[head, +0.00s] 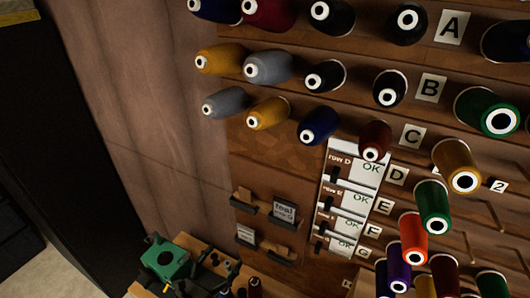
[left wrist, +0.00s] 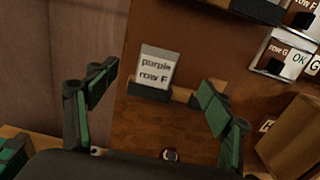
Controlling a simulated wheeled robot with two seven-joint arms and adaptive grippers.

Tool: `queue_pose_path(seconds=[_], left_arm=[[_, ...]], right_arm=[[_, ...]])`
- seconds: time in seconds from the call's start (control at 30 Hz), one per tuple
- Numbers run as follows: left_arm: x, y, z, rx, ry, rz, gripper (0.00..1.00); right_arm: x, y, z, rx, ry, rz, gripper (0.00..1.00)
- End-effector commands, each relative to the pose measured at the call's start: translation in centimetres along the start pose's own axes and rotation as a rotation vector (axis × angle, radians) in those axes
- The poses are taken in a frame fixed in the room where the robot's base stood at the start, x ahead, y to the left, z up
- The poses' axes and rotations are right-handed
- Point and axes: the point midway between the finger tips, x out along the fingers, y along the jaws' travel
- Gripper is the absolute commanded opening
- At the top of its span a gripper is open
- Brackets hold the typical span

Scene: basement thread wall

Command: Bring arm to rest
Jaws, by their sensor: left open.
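My left gripper (left wrist: 157,88) shows in the left wrist view with its two dark, green-padded fingers spread wide apart. Nothing is between the fingers. Beyond them, a card reading "purple row F" (left wrist: 155,68) stands in a dark holder on the brown wall board. I cannot clearly make out the left gripper in the head view. My right gripper is in neither view.
Rows of thread spools, such as a gold one (head: 456,165), stick out from the wall rack. A green device (head: 165,258) sits on a wooden surface at lower left.

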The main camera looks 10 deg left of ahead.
Motion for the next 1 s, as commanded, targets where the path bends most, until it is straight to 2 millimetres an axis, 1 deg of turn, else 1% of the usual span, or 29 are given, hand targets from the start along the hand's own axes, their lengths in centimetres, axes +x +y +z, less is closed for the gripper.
queue_pose_path(seconds=[0.07, 0.13, 0.17, 0.27, 0.3, 0.37, 0.4, 0.47, 0.5, 0.53, 0.57, 0.6, 0.67, 0.7, 0.77, 0.8, 0.87, 0.9, 0.97, 1.0], left_arm=[[0.0, 0.1, 0.3, -0.015, -0.01, 0.005, 0.74], [-0.2, 0.4, 1.4, -0.068, -0.044, 0.019, 0.74], [-0.4, 0.7, 2.2, -0.105, -0.068, 0.029, 0.74], [-1.5, 2.7, 5.6, -0.302, -0.185, 0.09, 0.74], [-2.3, 4.0, 7.0, -0.405, -0.242, 0.124, 0.74], [-3.7, 6.5, 8.8, -0.575, -0.331, 0.184, 0.74], [-4.7, 8.2, 9.6, -0.689, -0.387, 0.226, 0.74], [-6.4, 11.0, 10.0, -0.863, -0.465, 0.295, 0.74], [-7.6, 12.8, 9.9, -0.976, -0.514, 0.343, 0.74], [-8.5, 14.2, 9.5, -1.061, -0.548, 0.382, 0.74], [-9.4, 15.4, 9.0, -1.148, -0.58, 0.422, 0.74], [-10.6, 17.0, 8.0, -1.26, -0.621, 0.478, 0.74], [-12.4, 19.0, 5.9, -1.428, -0.674, 0.568, 0.74], [-13.6, 20.0, 4.2, -1.538, -0.706, 0.631, 0.74], [-15.3, 21.1, 1.2, -1.698, -0.742, 0.734, 0.74], [-16.3, 21.4, -0.9, -1.801, -0.763, 0.804, 0.74], [-17.8, 21.3, -4.2, -1.945, -0.781, 0.915, 0.74], [-18.7, 20.9, -6.3, -2.036, -0.787, 0.991, 0.74], [-19.9, 19.8, -9.5, -2.16, -0.786, 1.107, 0.74], [-20.6, 18.8, -11.4, -2.234, -0.779, 1.183, 0.74]], right_arm=[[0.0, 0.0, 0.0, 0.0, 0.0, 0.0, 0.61], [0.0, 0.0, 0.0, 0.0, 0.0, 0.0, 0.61], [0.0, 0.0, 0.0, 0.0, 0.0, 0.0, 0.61], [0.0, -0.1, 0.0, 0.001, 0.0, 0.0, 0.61], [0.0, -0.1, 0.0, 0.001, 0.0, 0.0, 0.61], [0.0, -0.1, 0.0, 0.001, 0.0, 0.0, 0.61], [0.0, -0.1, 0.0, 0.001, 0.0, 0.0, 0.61], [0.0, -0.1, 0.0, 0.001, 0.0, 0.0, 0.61], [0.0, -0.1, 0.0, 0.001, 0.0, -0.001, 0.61], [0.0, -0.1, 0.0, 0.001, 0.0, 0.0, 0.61], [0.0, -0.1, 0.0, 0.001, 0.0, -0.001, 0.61], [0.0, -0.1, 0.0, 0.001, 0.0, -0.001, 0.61], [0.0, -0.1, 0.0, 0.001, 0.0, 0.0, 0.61], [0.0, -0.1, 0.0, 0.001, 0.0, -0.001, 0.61], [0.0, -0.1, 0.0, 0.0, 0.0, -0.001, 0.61], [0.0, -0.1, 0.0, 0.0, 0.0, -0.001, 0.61], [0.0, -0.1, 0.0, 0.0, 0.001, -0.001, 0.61], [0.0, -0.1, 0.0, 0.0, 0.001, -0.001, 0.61], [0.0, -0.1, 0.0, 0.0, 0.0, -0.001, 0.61], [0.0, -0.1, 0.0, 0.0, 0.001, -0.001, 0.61]])
